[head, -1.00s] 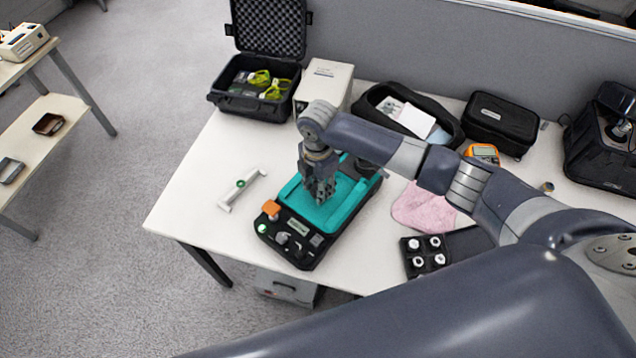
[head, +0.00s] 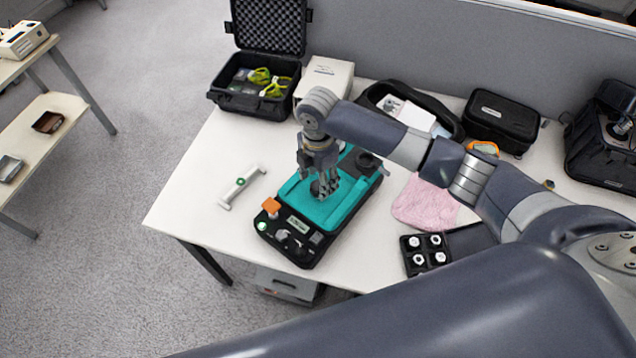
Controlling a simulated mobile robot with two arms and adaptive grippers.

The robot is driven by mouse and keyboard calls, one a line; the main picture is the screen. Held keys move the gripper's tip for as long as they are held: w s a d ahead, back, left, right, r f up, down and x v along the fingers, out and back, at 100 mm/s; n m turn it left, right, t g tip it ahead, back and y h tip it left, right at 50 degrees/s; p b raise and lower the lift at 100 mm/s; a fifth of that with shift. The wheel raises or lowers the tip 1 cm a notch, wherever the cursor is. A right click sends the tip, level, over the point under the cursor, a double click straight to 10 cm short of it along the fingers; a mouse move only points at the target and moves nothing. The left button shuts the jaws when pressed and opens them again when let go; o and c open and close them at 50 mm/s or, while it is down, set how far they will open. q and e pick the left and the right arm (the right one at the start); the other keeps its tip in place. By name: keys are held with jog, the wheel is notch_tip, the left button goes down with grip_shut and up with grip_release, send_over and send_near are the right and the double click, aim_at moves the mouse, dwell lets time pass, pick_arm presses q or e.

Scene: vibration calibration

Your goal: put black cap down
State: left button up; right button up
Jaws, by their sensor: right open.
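A small dark round piece, which looks like the black cap (head: 318,189), sits on the teal top of the black calibration device (head: 290,245). My right gripper (head: 323,193) points down over the teal surface with its fingers open around the cap. The fingers partly hide the cap, so I cannot tell whether they touch it. A black round part (head: 367,162) stands at the device's back right corner. My left gripper is not in view.
A white handle-like bar (head: 241,187) lies left of the device. An open black case (head: 250,95) and a white box (head: 325,78) stand behind. A pink cloth (head: 428,203) and a black tray of white pieces (head: 425,252) lie right. The table's front left is clear.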

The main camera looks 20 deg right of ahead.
aim_at(318, 186)
notch_tip(318, 186, up, 10)
jog(key=b, duration=0.1)
jog(key=shift+f, duration=0.2)
dwell(0.4)
